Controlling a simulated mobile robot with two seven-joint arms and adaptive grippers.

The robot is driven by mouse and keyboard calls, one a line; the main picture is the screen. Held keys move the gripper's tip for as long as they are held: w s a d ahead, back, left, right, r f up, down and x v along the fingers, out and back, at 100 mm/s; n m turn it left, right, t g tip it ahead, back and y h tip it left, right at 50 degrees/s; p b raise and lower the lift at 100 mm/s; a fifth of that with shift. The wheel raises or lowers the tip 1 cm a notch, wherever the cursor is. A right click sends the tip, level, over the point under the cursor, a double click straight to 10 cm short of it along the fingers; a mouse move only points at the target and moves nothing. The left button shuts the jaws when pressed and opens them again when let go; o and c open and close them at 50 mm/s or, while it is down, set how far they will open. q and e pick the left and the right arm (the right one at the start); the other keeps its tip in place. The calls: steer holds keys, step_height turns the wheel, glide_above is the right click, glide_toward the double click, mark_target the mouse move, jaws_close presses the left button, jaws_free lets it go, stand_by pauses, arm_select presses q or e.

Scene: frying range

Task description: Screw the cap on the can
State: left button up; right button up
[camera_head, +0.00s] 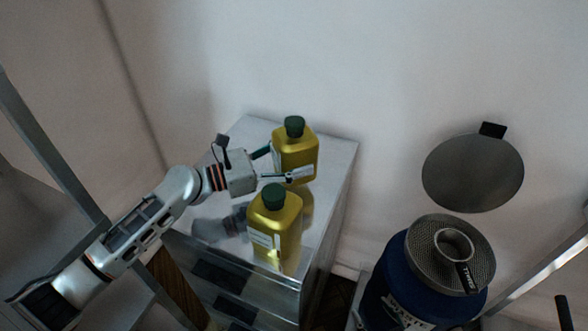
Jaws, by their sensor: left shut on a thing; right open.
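Two yellow cans with green caps stand upright on a steel cabinet top (335,165). My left gripper (278,164) is shut on the far can (297,150), its fingers on either side of the body below the shoulder. The far can's green cap (294,126) sits on its neck; how tightly, I cannot tell. The near can (276,228) stands in front of it, with a green cap (274,196) on top and a pale label on its front. My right gripper is not in view.
A blue drum (390,285) with a mesh strainer (470,272) on top stands at the lower right. A round grey lid (473,172) is behind it by the wall. Metal frames flank both sides. The cabinet's right strip is clear.

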arm_select(q)
steer(key=shift+f, duration=1.95)
steer(key=shift+f+b, duration=0.15)
steer(key=shift+b, duration=0.2)
steer(key=shift+f, duration=0.15)
steer(key=o, duration=1.9)
steer(key=shift+r, duration=0.3)
steer(key=v, duration=1.2)
